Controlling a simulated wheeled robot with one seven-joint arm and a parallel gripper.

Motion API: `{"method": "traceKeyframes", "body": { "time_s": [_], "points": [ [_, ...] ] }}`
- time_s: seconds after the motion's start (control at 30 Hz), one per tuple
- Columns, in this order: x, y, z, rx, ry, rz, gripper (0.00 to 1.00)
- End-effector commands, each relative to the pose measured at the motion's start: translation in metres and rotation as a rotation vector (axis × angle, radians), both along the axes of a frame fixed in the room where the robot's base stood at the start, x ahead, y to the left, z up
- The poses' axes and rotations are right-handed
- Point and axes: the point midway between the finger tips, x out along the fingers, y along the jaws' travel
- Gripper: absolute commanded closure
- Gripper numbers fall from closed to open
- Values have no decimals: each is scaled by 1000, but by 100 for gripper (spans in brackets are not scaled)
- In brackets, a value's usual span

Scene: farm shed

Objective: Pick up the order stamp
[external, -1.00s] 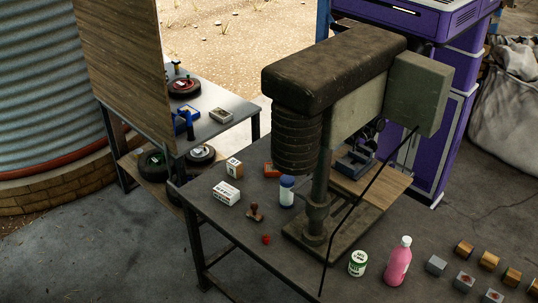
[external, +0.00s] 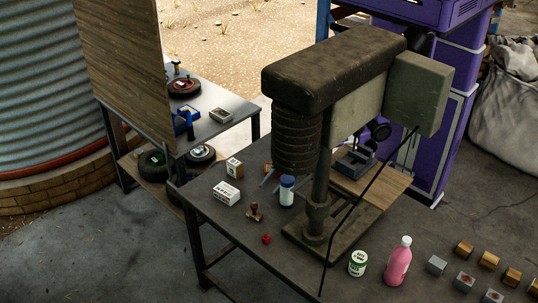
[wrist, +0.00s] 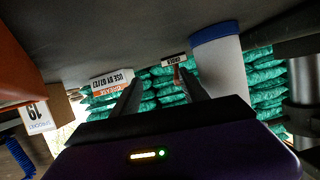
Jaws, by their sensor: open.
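The order stamp (external: 254,213), with a brown handle and dark base, stands on the dark table near its left front edge. In the wrist view its white "ORDER" label (wrist: 174,59) shows beyond my fingers, nearer the right one. My gripper (external: 270,181) is open and empty, low behind the white bottle, and apart from the stamp. Much of my arm is hidden by the drill press. My two dark fingers (wrist: 160,77) point toward the stamp in the wrist view.
A small red object (external: 266,239) lies in front. The drill press (external: 316,215) stands right.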

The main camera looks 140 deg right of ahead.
Motion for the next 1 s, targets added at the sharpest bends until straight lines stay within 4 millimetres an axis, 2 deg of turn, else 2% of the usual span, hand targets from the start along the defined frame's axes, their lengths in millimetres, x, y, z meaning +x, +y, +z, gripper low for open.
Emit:
{"method": "traceKeyframes", "body": {
  "time_s": [0.03, 0.1, 0.3, 0.53, 1.0],
  "points": [
    [16, -4, 4, 32, -3, 25, 48],
    [34, -4, 10, 77, -2, 70, 48],
    [77, 3, 21, 174, 26, 222, 48],
    [96, 13, 27, 216, 79, 331, 48],
    [134, 38, 17, 222, 86, 344, 48]
  ]
}}
